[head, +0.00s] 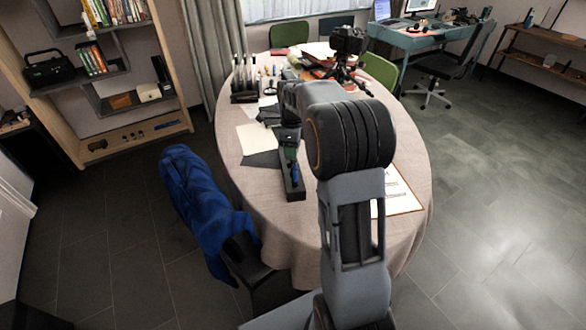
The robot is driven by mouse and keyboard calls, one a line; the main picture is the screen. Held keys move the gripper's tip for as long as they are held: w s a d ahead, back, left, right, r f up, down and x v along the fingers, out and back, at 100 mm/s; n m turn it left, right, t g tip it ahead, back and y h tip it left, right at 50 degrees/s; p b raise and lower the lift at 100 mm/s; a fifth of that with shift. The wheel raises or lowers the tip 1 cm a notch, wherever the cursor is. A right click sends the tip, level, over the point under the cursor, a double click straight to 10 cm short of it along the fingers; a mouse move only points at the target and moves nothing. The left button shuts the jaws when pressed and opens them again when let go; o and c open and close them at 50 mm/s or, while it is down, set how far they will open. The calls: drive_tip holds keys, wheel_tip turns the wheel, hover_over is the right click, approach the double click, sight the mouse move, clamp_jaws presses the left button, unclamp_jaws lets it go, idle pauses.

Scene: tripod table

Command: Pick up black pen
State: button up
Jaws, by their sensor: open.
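My arm reaches over the oval cloth-covered table (400,240). My gripper (268,115) shows small and dark at the arm's far end, over the left part of the table. It is open, and I see nothing held in it. Several pens or similar thin items stand in a dark holder (245,92) at the table's left edge, just beyond my gripper. I cannot tell a black pen apart at this size. My wrist and forearm hide part of the table's middle.
A long dark tray (293,183) with blue and green items lies nearer. White paper (253,138) lies to the left and a clipboard (402,192) to the right. A tripod with a camera (347,45) stands at the back. A blue jacket (200,205) covers a chair at left.

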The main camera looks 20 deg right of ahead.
drive_tip(key=shift+d+f, duration=0.1)
drive_tip(key=shift+f, duration=2.15)
clamp_jaws()
